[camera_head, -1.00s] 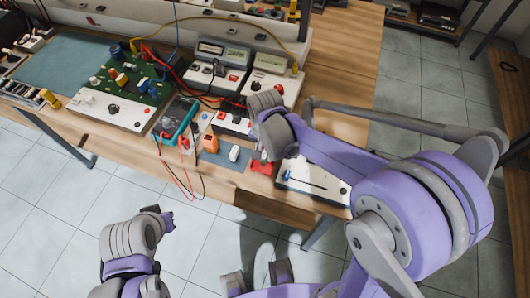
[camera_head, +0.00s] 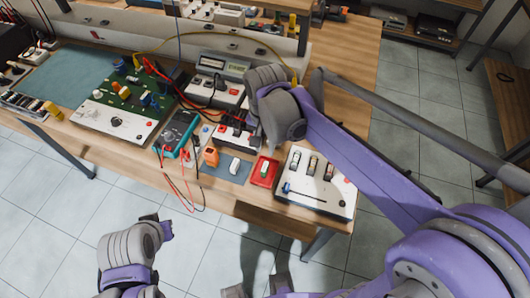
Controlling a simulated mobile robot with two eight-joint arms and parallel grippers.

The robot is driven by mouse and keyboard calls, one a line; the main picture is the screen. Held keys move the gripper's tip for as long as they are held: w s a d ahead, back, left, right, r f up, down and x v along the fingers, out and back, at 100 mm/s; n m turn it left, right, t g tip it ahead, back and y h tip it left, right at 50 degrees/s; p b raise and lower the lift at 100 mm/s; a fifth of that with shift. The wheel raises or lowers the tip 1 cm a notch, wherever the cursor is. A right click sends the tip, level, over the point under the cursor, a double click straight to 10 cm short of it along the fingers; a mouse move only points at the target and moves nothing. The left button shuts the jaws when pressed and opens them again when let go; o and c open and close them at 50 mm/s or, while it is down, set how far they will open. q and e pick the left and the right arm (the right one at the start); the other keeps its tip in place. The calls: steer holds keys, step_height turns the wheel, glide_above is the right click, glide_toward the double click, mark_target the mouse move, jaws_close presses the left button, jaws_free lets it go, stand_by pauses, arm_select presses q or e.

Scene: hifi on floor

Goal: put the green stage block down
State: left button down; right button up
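The grey end of my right arm (camera_head: 278,112) hangs over the right part of the bench. The fingers of my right gripper are hidden by it, so I cannot see what they hold. A small pale block with some green (camera_head: 264,170) shows in a red tray (camera_head: 263,181) just below that arm end. I cannot tell for certain whether it is the green stage block. The grey and purple end of my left arm (camera_head: 132,246) is over the floor in front of the bench, apart from the bench things. Its fingers cannot be made out.
A white panel (camera_head: 327,198) with several small blocks and a blue-handled lever is right of the tray. A teal multimeter (camera_head: 178,132), an orange item (camera_head: 211,156) and a green circuit board (camera_head: 115,90) are to the left. Red and black leads hang over the bench's front edge.

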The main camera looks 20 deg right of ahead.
steer(key=s+d+f+n+t, duration=0.2)
steer(key=s+d+n, duration=0.1)
steer(key=s, duration=0.4)
steer(key=s+d+f+n+t, duration=0.1)
steer(key=s+d+n+t, duration=0.2)
steer(key=s, duration=0.3)
steer(key=shift+s+d+f+n+t, duration=0.3)
steer(key=shift+s+f+n, duration=0.05)
steer(key=shift+f+n, duration=0.05)
